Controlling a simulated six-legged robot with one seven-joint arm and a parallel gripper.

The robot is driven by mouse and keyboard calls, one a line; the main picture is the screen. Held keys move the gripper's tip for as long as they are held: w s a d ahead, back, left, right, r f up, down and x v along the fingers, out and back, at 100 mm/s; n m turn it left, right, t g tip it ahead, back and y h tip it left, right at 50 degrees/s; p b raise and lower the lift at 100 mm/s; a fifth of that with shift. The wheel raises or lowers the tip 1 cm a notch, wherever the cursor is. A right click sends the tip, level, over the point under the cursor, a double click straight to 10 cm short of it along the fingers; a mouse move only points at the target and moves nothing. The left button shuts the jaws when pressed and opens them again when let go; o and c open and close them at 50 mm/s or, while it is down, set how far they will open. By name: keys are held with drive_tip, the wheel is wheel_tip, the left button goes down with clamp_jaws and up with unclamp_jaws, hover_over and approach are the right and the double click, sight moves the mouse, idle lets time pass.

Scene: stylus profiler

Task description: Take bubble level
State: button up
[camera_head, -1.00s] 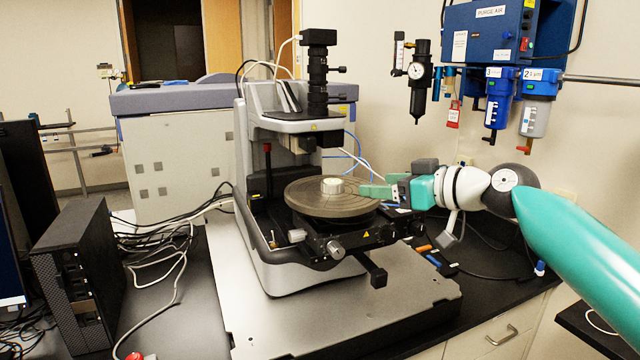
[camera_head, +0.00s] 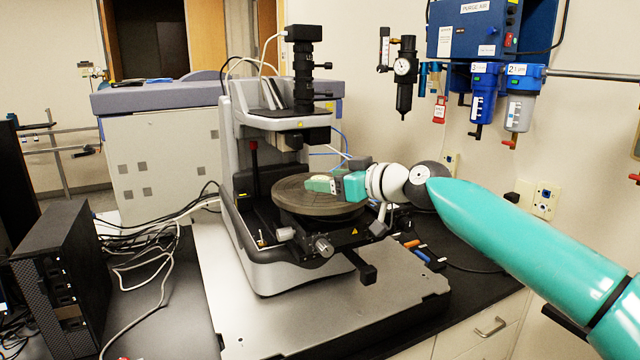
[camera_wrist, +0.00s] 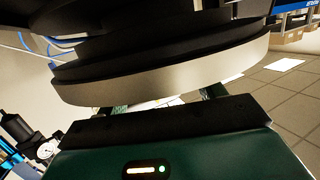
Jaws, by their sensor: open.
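The round grey-brown stage (camera_head: 300,206) of the profiler carries my gripper's end over its top. My gripper (camera_head: 318,184) has teal fingers that reach in from the right, low above the stage's middle. The fingers are open. I cannot make out the bubble level now; the fingers cover the place where a small pale cylinder showed earlier. In the wrist view, my two fingers stand apart, partly hidden behind a wide curved body with a silver rim (camera_wrist: 165,80). No bubble level can be made out there.
The profiler's head and black column (camera_head: 303,75) stand above and behind the stage. A black knob bar (camera_head: 366,272) juts out in front. Loose cables and a black computer (camera_head: 60,285) lie left. Purge-air filters (camera_head: 483,95) hang on the right wall.

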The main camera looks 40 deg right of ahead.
drive_tip(key=shift+x, duration=1.55)
drive_tip(key=c, duration=1.1)
drive_tip(key=shift+c, duration=0.2)
drive_tip(key=shift+r, duration=0.45)
wheel_tip(320, 180, up, 2)
drive_tip(key=shift+a+r, duration=0.1)
drive_tip(key=shift+r, duration=0.15)
drive_tip(key=s+a+r, duration=0.9)
drive_tip(key=a, duration=0.1)
drive_tip(key=shift+s+r, duration=0.25)
drive_tip(key=shift+s, duration=0.05)
